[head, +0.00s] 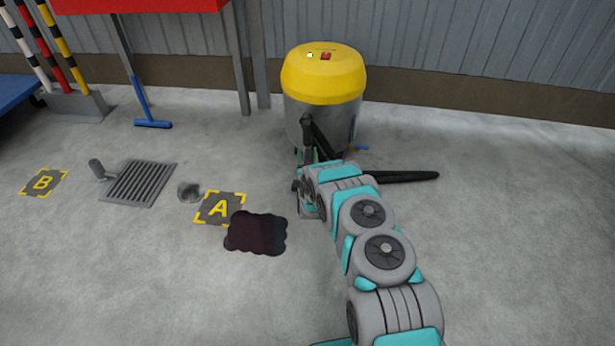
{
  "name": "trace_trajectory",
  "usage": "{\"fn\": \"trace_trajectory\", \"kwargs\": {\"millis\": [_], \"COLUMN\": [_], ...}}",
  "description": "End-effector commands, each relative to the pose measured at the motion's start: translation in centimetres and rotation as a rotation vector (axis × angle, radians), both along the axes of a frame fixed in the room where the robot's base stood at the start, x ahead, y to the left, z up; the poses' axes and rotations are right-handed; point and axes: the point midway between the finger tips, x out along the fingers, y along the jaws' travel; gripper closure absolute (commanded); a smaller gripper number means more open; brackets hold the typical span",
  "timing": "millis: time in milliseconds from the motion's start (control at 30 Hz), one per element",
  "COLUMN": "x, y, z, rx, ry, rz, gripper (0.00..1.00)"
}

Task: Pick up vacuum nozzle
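A vacuum with a yellow lid and grey drum (324,85) stands against the wall. A black tube (405,177), which looks like the vacuum nozzle, lies on the floor in front of it and points right. Its left end is hidden behind my arm. Another black piece (310,132) stands upright against the drum's front, just above my gripper; I cannot tell whether it joins the tube. My gripper (305,178) is low in front of the vacuum, left of the visible tube. My own wrist hides its fingertips, so I cannot tell whether they hold anything.
A dark spill (256,233) lies left of my arm, beside floor mark A (219,208). A floor grate (140,183), mark B (43,183) and a blue broom (150,122) are farther left. Striped poles (47,50) stand at the back left. The floor at right is clear.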

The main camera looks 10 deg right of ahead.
Motion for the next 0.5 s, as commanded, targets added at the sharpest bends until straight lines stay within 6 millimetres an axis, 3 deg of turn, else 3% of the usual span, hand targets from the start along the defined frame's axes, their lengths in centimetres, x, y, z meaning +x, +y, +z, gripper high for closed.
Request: {"fn": "trace_trajectory", "kwargs": {"millis": [67, 500], "x": [0.0, -0.01], "y": [0.01, 0.01], "z": [0.0, 0.01], "rx": [0.0, 0.0], "ry": [0.0, 0.0], "rz": [0.0, 0.0], "gripper": [0.49, 0.99]}}
